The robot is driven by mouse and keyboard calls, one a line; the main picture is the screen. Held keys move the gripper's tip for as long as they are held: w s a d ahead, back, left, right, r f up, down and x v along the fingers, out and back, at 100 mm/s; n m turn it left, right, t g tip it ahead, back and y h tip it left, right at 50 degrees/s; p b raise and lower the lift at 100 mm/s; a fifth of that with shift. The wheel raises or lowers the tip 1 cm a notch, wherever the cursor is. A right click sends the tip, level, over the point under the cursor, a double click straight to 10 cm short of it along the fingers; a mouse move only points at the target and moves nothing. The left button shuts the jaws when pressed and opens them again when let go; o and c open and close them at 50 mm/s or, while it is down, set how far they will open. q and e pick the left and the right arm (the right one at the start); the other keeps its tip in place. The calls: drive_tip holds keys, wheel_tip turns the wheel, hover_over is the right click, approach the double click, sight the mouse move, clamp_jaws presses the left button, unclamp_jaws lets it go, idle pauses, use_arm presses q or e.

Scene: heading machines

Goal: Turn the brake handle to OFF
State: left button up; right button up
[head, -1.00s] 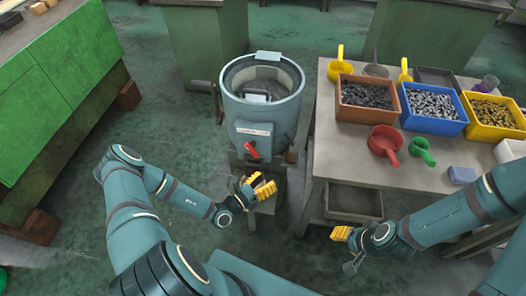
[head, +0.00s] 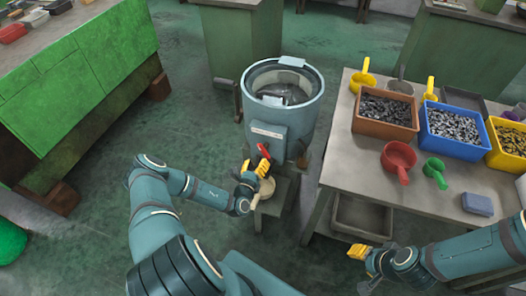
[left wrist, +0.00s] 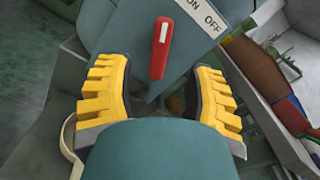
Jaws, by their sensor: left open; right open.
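The brake handle (head: 263,151) is a small red lever on the front box of a blue-grey round machine (head: 290,131). In the left wrist view the red handle (left wrist: 160,48) carries a white stripe and stands nearly upright, leaning slightly right at its top. A white label (left wrist: 203,14) above it reads ON at left and OFF at right. My left gripper (head: 256,168) is just below and in front of the handle. Its yellow fingers (left wrist: 161,100) are spread wide, with the handle beyond and between them, not gripped. My right gripper (head: 358,251) is low, near the table's front left, away from the machine.
A grey table (head: 341,150) at right holds brown (head: 385,132), blue (head: 452,149) and yellow bins of small parts. Red and green scoops (head: 435,167) lie in front. A green bench (head: 75,80) stands at left. Open floor lies between bench and machine.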

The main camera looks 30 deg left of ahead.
sight(262, 152)
use_arm(q)
drive_tip(key=b+x, duration=0.1)
drive_tip(key=x, duration=0.6)
clamp_jaws()
